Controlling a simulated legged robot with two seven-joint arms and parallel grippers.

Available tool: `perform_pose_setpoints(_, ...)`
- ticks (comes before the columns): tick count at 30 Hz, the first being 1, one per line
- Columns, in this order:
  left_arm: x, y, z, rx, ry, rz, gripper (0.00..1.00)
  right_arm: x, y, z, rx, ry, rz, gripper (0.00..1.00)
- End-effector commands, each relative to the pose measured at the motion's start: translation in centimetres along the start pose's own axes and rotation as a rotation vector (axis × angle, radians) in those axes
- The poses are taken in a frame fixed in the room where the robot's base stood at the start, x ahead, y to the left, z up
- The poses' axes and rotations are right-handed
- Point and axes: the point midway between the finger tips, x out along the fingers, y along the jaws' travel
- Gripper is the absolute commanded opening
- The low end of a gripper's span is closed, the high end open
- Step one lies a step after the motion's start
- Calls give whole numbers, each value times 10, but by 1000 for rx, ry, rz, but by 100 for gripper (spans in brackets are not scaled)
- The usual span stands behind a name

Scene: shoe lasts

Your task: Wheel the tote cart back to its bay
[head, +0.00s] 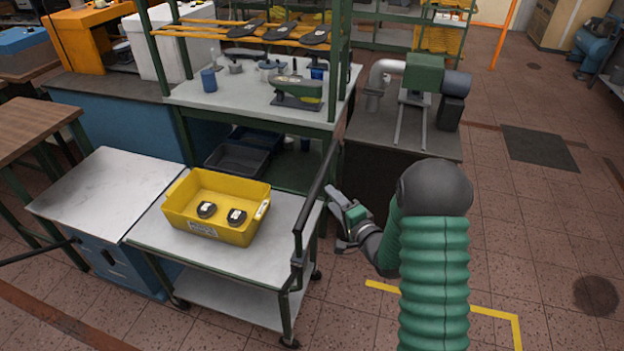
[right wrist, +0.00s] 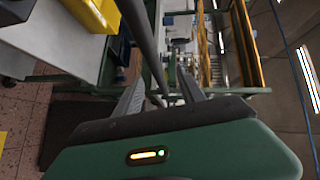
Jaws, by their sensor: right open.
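The tote cart (head: 262,250) is a two-shelf cart with pale shelves, green posts and casters, standing before the workbench. A yellow tote (head: 183,222) with two dark items in it sits on its top shelf. The cart's dark push bar (head: 318,180) rises at its right end. My right gripper (head: 338,217) is open just right of the bar, fingers toward it. In the right wrist view the bar (right wrist: 146,45) runs between the spread fingers (right wrist: 160,92); contact cannot be told. Yellow floor lines (head: 493,315) form a corner right of the cart. My left gripper is out of view.
A blue cabinet with a pale top (head: 110,190) stands close at the cart's left. The workbench with shelves (head: 215,95) is behind. A bench with a grey-green machine (head: 415,138) stands at back right. Open tiled floor lies right.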

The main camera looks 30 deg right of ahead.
Motion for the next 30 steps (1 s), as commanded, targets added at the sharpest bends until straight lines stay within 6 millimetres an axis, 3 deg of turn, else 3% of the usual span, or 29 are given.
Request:
perform_pose_setpoints(6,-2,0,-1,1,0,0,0,59,5,-6,4,-1,2,47)
perform_pose_setpoints(12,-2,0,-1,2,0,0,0,98,3,-4,0,0,1,47)
perform_pose_setpoints(16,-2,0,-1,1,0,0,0,110,1,0,-2,1,1,47)
perform_pose_setpoints(24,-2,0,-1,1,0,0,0,112,2,-4,2,1,2,47)
perform_pose_setpoints(30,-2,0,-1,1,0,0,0,112,3,-5,2,1,2,21)
